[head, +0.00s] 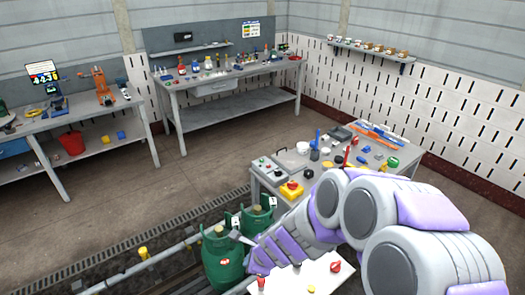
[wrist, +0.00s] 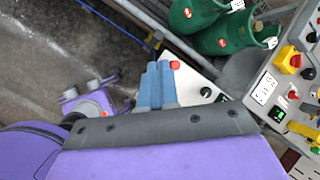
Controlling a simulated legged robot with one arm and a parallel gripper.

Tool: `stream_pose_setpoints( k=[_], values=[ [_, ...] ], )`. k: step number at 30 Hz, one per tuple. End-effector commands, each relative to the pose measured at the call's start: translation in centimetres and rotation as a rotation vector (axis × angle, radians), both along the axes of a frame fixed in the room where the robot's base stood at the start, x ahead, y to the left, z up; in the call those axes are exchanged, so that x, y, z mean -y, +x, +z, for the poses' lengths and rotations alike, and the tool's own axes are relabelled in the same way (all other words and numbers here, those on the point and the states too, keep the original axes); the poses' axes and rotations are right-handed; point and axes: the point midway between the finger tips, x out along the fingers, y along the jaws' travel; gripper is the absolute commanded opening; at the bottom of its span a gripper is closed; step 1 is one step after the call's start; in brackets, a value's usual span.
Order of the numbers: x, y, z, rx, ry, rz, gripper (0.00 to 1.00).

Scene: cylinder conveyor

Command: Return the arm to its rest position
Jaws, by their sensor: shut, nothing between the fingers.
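My arm, white and purple, fills the lower right of the head view and is bent, with its end pointing left. My gripper (wrist: 156,84) has its two blue-grey fingers together in the wrist view, with nothing between them. In the head view its tip (head: 241,238) appears close to two green gas cylinders; I cannot tell if it touches them. One cylinder (head: 222,262) stands in front and the other (head: 258,217) just behind it. Both also show at the top of the wrist view (wrist: 195,14), apart from the fingers there.
A white control panel (head: 325,276) with red buttons lies below the arm. A grey workbench (head: 262,176) with a yellow emergency-stop box (head: 291,191) and several tools stands behind it. A conveyor rail (head: 185,246) runs lower left. The floor (head: 120,215) beyond is clear.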

Motion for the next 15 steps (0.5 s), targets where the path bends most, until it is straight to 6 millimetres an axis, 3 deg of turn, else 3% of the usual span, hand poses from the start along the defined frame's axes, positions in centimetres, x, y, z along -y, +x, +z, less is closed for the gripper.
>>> stream_pose_setpoints(
  k=[5, 8, 15],
  values=[
    [-0.3, -3.8, 2.8, 0.116, -0.034, 0.403, 0.0],
    [0.5, -6.7, 3.7, 0.163, -0.08, 0.625, 0.0],
    [5.2, -14.8, 4.1, 0.193, -0.229, 1.119, 0.0]
  ],
)
